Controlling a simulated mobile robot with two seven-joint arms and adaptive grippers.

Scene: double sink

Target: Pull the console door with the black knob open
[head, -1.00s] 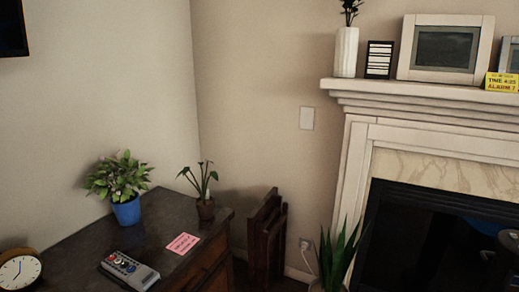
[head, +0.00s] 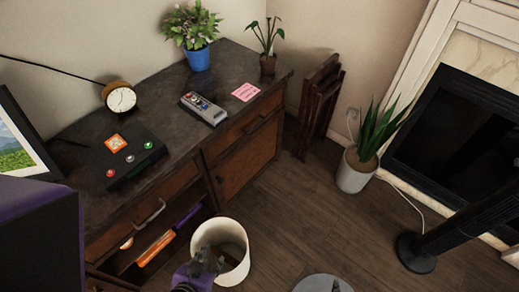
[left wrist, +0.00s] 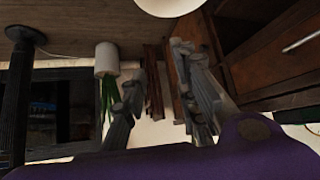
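The brown wooden console (head: 160,190) stands against the wall. Its door (head: 248,162) is a wood panel at the right end, under a drawer, and looks shut. A small dark knob (head: 219,179) shows near the door's left edge. My left gripper (head: 208,255) is low in front of the console, over or beside a white bin, apart from the door. In the left wrist view its two fingers (left wrist: 160,75) are spread with nothing between them. The console front also shows at the right of that view (left wrist: 265,65). My right gripper is not in view.
The white bin (head: 232,235) stands on the floor before the console. An open shelf (head: 165,240) holds orange and purple items. A potted plant (head: 362,160), folded wooden stand (head: 318,105) and black post base (head: 415,250) stand farther right. Floor between door and plant is clear.

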